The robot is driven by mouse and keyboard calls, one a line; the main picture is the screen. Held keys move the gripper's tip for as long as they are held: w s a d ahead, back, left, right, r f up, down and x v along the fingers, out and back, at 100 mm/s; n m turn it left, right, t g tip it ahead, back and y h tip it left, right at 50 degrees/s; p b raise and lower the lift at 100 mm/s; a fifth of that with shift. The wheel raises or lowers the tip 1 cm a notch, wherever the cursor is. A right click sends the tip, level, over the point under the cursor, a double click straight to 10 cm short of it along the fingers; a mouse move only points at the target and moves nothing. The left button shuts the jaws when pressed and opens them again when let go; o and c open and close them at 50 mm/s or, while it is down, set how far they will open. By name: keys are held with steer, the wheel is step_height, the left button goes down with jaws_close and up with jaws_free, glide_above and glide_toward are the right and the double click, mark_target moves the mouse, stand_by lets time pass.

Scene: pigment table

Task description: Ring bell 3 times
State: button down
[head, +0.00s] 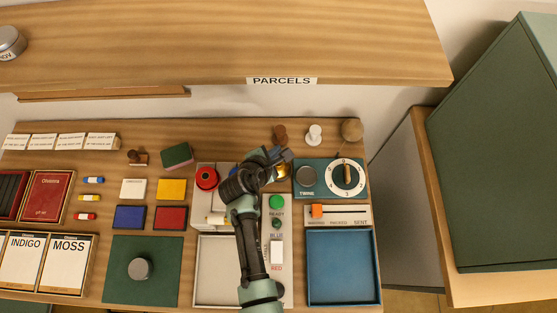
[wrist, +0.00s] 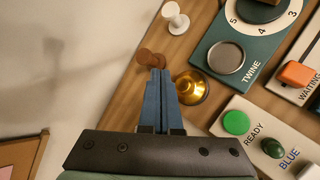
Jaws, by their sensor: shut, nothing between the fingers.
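The brass bell (wrist: 192,88) is a small gold dome on the wooden table, just left of the twine panel in the wrist view. In the head view only a sliver of gold, the bell (head: 284,171), shows beside my wrist. My gripper (wrist: 157,75) has its blue fingers closed together with nothing between them. In the wrist view the fingers pass just left of the bell and overlap its left edge. I cannot tell their height over it or whether they touch. In the head view my gripper (head: 285,154) covers part of the bell.
The twine panel (head: 327,164) with a dial stands right of the bell. A brown knobbed stamp (head: 280,134) and a white one (head: 314,134) stand behind. The ready/blue/red switch panel (head: 276,222) lies in front. A shelf marked PARCELS (head: 282,81) overhangs the back.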

stand_by(0.7)
steer(key=m+y+p, duration=0.1)
steer(key=m+y, duration=0.1)
steer(key=m, duration=0.1)
step_height(320, 180, up, 4)
steer(key=m+y+p, duration=0.2)
steer(key=m+y, duration=0.2)
steer(key=m, duration=0.4)
glide_above(280, 166)
steer(key=shift+d+t, duration=0.1)
steer(key=shift+t, duration=0.2)
steer(key=shift+f, duration=0.25)
step_height(280, 166, down, 8)
steer(key=b, duration=0.7)
steer(key=shift+f, duration=0.25)
stand_by(0.9)
steer(key=shift+f+b, duration=0.45)
steer(key=shift+b, duration=0.3)
